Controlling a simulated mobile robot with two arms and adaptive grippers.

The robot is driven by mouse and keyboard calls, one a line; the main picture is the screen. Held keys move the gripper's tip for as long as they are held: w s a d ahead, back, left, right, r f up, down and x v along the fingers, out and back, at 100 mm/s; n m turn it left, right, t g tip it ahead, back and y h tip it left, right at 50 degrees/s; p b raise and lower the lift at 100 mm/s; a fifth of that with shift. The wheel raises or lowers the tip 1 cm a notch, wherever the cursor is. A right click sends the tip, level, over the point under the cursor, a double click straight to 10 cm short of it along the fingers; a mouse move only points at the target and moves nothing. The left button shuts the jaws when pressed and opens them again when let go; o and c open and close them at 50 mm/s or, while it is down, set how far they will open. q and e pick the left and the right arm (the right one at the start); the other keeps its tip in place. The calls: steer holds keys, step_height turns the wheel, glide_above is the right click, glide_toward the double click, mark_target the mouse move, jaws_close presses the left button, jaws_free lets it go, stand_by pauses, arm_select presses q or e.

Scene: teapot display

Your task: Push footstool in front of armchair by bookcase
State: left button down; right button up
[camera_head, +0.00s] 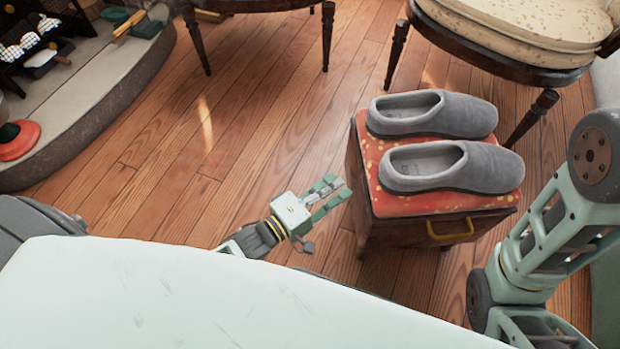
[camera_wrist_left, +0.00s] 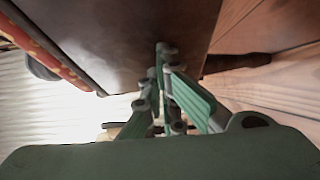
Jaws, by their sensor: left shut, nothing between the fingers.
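The footstool (camera_head: 390,230) is a dark wooden box with a red patterned top and a brass handle, right of centre in the head view. My left gripper (camera_head: 338,192) is shut and empty, low beside the footstool's left side. In the left wrist view its fingers (camera_wrist_left: 165,60) point at the dark wooden side (camera_wrist_left: 130,35); whether they touch it I cannot tell. An armchair (camera_head: 510,35) with a cream cushion stands behind the footstool at upper right. The bookcase is not in view. My right gripper is out of view; part of my right arm shows at the right.
Two grey slippers (camera_head: 432,113) (camera_head: 452,168) lie on the footstool. Another seat (camera_head: 250,5) stands at the top centre. A raised stone hearth (camera_head: 85,90) with a red object (camera_head: 18,142) is at left. The wooden floor between hearth and footstool is clear.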

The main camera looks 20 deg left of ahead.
arm_select(q)
glide_toward(355, 152)
steer(key=x, duration=0.4)
steer(key=shift+w+d+r, duration=0.1)
steer(key=shift+w+d, duration=0.15)
steer(key=shift+w, duration=0.1)
